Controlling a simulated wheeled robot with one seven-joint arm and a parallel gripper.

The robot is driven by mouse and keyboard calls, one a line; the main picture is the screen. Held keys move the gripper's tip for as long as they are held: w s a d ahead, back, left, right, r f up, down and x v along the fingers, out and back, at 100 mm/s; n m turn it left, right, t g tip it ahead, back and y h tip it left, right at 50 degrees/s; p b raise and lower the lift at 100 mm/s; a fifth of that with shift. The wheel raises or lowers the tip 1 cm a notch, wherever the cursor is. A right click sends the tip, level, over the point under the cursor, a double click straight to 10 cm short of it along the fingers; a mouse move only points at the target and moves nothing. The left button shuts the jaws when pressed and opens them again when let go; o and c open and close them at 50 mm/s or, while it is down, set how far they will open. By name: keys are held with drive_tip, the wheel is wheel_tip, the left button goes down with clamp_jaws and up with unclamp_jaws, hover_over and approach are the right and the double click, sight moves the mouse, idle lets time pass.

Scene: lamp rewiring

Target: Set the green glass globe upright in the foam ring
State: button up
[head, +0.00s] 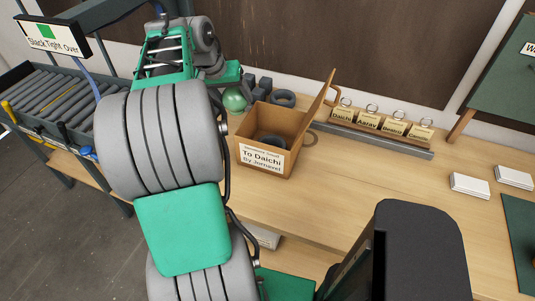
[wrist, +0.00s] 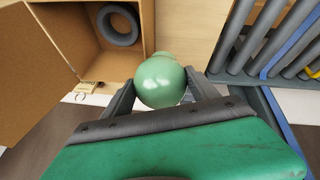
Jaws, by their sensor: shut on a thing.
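The green glass globe (wrist: 160,82) sits between the two fingers of my gripper (wrist: 159,78), which is shut on it. A smaller pale green part shows just behind its round body. In the head view the globe (head: 235,101) is left of the open cardboard box, partly hidden by my arm. A dark grey foam ring (head: 272,140) lies inside the box; it also shows in the wrist view (wrist: 118,24), apart from the globe. I cannot tell how far the globe is above the table.
The cardboard box (head: 262,161) has a raised flap on its right. Another dark ring (head: 283,98) and dark blocks (head: 262,87) stand behind it. A tag rack (head: 380,129) is to the right. A roller conveyor (head: 45,95) is at left.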

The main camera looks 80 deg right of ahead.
drive_tip(key=m, duration=0.2)
hover_over(270, 137)
drive_tip(key=w+a, duration=0.2)
drive_tip(key=w, duration=0.1)
drive_tip(key=s+a+f+g, duration=0.1)
drive_tip(key=s+a+f, duration=0.1)
drive_tip(key=s, duration=0.2)
drive_tip(key=shift+m+y, duration=0.3)
wheel_tip(270, 137, down, 10)
drive_tip(key=shift+r, duration=0.1)
